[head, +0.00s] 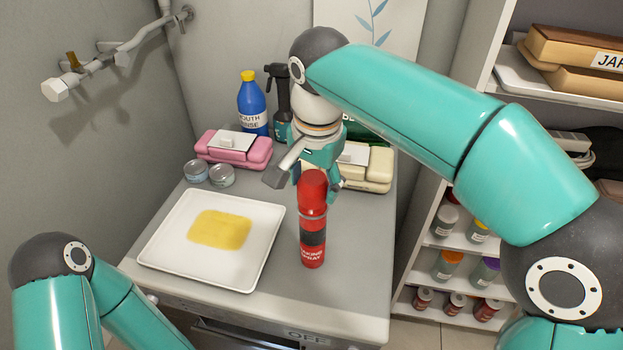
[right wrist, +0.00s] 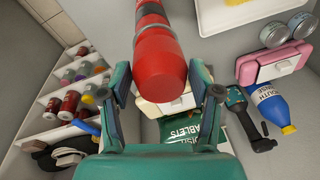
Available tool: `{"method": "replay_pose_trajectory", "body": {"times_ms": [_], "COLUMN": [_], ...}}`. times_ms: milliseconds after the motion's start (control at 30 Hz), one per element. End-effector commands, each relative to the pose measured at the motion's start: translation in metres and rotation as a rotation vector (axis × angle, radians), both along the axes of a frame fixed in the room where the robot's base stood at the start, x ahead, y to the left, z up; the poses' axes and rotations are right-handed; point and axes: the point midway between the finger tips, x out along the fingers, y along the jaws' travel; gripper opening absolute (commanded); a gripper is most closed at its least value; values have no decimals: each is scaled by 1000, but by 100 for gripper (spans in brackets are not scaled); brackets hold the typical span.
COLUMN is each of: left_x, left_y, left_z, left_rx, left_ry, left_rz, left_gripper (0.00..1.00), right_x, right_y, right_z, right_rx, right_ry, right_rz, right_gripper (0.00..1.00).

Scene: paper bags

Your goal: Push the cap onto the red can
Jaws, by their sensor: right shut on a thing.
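The red can (head: 312,245) stands upright on the grey counter, with a dark band and white lettering. Its red cap (head: 313,187) is at the can's top, in line with it. I cannot tell whether it is fully seated. My right gripper (head: 306,181) reaches in from behind, with a finger on each side of the cap, and is shut on it. In the right wrist view the cap (right wrist: 159,62) fills the space between the fingers, with the can's dark band (right wrist: 150,10) beyond. My left arm shows at lower left; its gripper is out of view.
A white tray (head: 165,250) with a yellow slab (head: 220,229) lies left of the can. Behind are tins (head: 221,176), a pink case (head: 234,152), a blue mouth rinse bottle (head: 252,104) and a cream case (head: 368,168). Shelves (head: 470,240) stand at right.

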Motion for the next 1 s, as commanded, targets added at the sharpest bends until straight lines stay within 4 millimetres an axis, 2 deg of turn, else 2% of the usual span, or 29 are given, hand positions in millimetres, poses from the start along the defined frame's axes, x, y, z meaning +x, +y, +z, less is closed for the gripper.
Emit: {"method": "replay_pose_trajectory", "body": {"times_ms": [1000], "left_x": [0], "left_y": [0], "left_z": [-2], "left_rx": [0], "left_ry": [0], "left_rz": [0], "left_gripper": [88], "right_x": [0], "right_y": [0], "right_z": [-6], "right_rx": [-1], "right_ry": [1], "right_rz": [0], "right_gripper": [35]}}
